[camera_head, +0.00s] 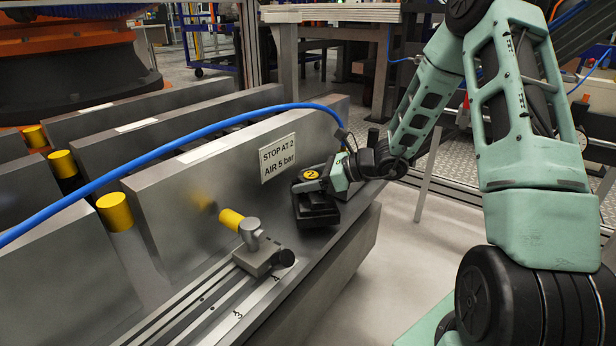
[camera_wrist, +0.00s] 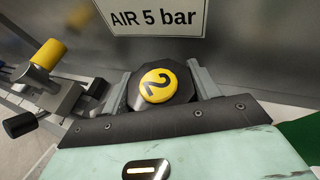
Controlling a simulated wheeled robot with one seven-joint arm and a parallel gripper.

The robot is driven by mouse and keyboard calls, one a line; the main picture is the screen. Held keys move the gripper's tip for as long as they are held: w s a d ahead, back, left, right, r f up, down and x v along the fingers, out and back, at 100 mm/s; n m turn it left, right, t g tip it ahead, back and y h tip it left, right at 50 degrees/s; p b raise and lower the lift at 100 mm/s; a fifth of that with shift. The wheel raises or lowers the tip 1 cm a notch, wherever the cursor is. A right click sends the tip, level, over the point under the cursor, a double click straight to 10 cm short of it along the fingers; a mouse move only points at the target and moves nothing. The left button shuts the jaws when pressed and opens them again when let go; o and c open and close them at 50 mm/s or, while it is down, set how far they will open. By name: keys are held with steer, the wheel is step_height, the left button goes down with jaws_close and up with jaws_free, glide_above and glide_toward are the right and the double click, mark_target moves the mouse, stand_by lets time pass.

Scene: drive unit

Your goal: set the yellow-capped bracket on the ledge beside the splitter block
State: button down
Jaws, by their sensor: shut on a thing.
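My gripper (camera_head: 322,180) is shut on a dark, many-sided piece with a round yellow cap marked 2, which I take for the yellow-capped bracket (camera_head: 314,207). In the wrist view the bracket's yellow cap (camera_wrist: 158,86) lies between the two pale green fingers of my gripper (camera_wrist: 160,88). The bracket is upright just over or on the metal ledge (camera_head: 340,232), close to the upright plate; I cannot tell if it touches. Its underside is hidden. I cannot pick out the splitter block with certainty.
A grey rail stop with a yellow knob (camera_head: 232,220) sits on the numbered rail (camera_head: 238,312), left of my gripper. A sign (camera_head: 278,158) reading "STOP AT 2 AIR 5 bar" is on the plate behind. A blue hose (camera_head: 180,139) arches over the plates. Open floor lies right of the ledge.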

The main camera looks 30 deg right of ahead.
step_height(320, 180, down, 2)
steer(key=shift+b, duration=0.45)
steer(key=shift+w+f+b, duration=0.2)
steer(key=shift+f+b, duration=0.1)
steer(key=shift+b, duration=0.1)
steer(key=shift+r, duration=0.1)
steer(key=c, duration=0.8)
jaws_free()
steer(key=shift+f, duration=0.25)
steer(key=o, duration=0.4)
